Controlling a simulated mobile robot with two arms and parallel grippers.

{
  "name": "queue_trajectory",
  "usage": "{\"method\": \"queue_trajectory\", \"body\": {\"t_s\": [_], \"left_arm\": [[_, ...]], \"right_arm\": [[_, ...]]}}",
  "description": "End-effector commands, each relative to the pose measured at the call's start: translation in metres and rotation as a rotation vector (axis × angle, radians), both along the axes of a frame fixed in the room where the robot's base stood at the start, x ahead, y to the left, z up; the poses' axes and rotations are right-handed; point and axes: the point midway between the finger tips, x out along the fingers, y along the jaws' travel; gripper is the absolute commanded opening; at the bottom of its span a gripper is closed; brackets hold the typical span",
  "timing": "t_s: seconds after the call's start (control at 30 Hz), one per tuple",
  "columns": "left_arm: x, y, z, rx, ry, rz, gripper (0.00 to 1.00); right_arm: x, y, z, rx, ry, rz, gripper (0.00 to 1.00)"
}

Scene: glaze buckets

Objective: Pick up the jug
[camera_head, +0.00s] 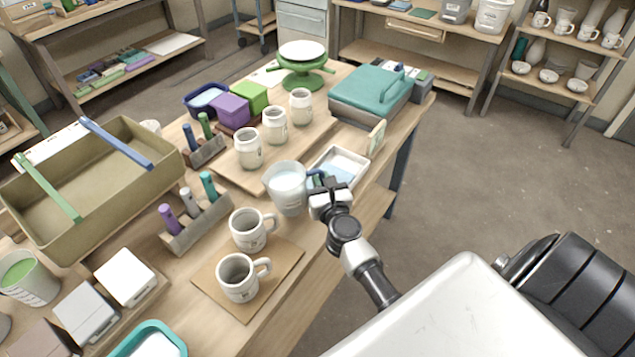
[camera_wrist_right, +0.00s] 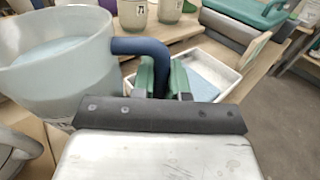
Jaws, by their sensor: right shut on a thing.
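The jug (camera_head: 288,189) is a translucent grey-white vessel with pale liquid in it and a dark blue handle. It is near the table's right edge in the head view, and it appears upright. In the right wrist view the jug (camera_wrist_right: 60,65) fills the left side, and its blue handle (camera_wrist_right: 142,46) reaches toward the fingers. My right gripper (camera_head: 322,187) is shut on the handle; its green-padded fingers (camera_wrist_right: 164,80) sit on both sides of it. I cannot tell whether the jug's base touches the table. My left gripper is not in view.
A white tray (camera_head: 359,162) with pale blue content lies just behind the jug. Two mugs (camera_head: 249,231) (camera_head: 238,277) stand in front on a brown mat (camera_head: 283,262). Jars (camera_head: 249,150) on a board and a marker holder (camera_head: 196,226) are to the left.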

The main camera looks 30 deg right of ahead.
Motion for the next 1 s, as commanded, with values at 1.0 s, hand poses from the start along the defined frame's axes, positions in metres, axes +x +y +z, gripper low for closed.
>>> {"method": "queue_trajectory", "body": {"t_s": [1.0], "left_arm": [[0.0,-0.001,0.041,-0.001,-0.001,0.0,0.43]], "right_arm": [[-0.035,-0.085,0.059,0.001,-0.006,0.002,0.0]]}}
